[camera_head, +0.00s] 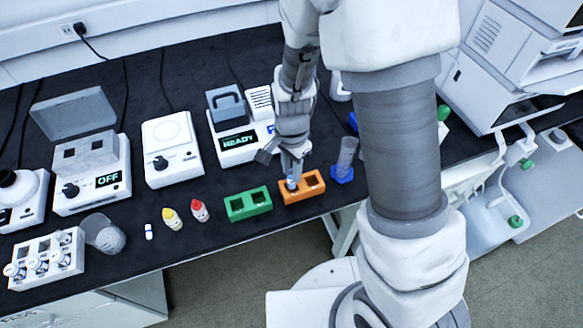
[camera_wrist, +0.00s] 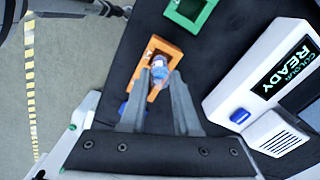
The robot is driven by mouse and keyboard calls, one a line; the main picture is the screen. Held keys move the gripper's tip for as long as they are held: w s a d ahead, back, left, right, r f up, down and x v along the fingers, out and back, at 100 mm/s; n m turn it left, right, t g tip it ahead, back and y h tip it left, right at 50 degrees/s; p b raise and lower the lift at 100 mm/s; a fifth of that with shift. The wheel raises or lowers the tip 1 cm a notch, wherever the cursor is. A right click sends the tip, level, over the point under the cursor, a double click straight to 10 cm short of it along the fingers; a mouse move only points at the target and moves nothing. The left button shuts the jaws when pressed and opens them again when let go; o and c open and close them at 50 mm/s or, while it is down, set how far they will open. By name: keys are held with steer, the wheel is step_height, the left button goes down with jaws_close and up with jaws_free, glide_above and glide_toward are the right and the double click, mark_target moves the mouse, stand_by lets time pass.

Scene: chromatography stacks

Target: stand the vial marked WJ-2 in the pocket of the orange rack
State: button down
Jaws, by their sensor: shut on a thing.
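My gripper (camera_head: 291,170) is shut on a small clear vial (camera_head: 291,184) with blue on it. In the wrist view the fingertips (camera_wrist: 160,80) close around the vial (camera_wrist: 160,66). No mark on it is readable. The vial is at the left pocket of the orange rack (camera_head: 303,194) in the head view. The orange rack also shows in the wrist view (camera_wrist: 153,44), partly hidden by the vial and fingers. I cannot tell whether the vial's lower end is inside the pocket or just above it. The rack's right pocket looks empty in the head view.
A green rack (camera_head: 248,207) stands left of the orange one. A blue-based holder with a clear tube (camera_head: 346,160) stands close on its right. A yellow bottle (camera_head: 172,219), a red bottle (camera_head: 199,211) and a small white-and-blue vial (camera_head: 149,231) stand further left. Instruments line the back.

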steer(key=shift+f+b, duration=0.65)
steer(key=shift+f, duration=0.35)
steer(key=shift+f, duration=0.15)
steer(key=shift+f+b, duration=0.4)
steer(key=shift+c, duration=0.8)
jaws_free()
steer(key=shift+r, duration=0.1)
steer(key=shift+r+p, duration=3.15)
steer(key=shift+r, duration=0.3)
